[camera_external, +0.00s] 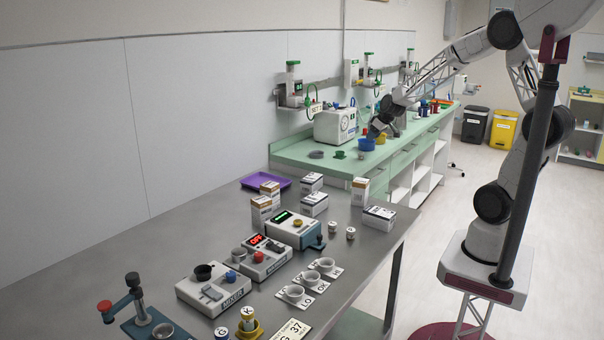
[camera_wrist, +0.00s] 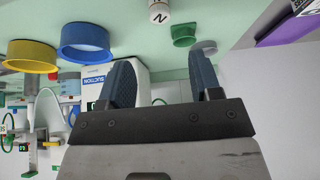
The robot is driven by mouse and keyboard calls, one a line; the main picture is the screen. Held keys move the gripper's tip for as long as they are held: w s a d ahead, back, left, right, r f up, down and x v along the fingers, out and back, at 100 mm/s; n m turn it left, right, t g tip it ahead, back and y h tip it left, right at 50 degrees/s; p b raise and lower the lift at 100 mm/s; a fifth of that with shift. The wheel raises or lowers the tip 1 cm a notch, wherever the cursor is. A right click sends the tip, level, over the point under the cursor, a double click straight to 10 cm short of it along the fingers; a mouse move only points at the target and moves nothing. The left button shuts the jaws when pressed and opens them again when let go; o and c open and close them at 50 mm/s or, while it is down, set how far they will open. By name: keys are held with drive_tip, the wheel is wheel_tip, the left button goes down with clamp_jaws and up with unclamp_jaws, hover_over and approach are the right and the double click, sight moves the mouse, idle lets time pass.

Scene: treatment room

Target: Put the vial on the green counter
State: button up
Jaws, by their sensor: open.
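A small white vial marked N (camera_wrist: 158,12) is on the green counter (camera_wrist: 125,22), cut by the top edge of the wrist view. In the external view a small pale object (camera_external: 361,156), probably this vial, shows on the green counter (camera_external: 290,152) near its front end. My gripper (camera_external: 376,130) is above the counter. In the wrist view its two dark fingers (camera_wrist: 163,80) are apart with nothing between them, and the vial is clear of them. Two more small white vials (camera_external: 341,230) stand on the grey table. Vials marked G (camera_external: 222,334) and K (camera_external: 248,318) are at the front.
Near the N vial are a blue cup (camera_wrist: 85,42), a yellow cup (camera_wrist: 30,56) and a small green cup (camera_wrist: 184,34). A white suction unit (camera_external: 335,125) stands behind, against the wall side. A purple tray (camera_external: 265,182), boxes and devices occupy the grey table (camera_external: 130,262).

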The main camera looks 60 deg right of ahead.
drive_tip(key=s+a+r+g, duration=0.1)
drive_tip(key=s+a+r, duration=0.5)
drive_tip(key=s+a, duration=0.3)
drive_tip(key=s+a+r+g, duration=0.1)
drive_tip(key=s+a+r, duration=0.55)
drive_tip(key=s, duration=0.55)
drive_tip(key=s+a+g, duration=0.1)
drive_tip(key=s+a, duration=0.3)
drive_tip(key=s, duration=0.8)
drive_tip(key=shift+s+f, duration=0.3)
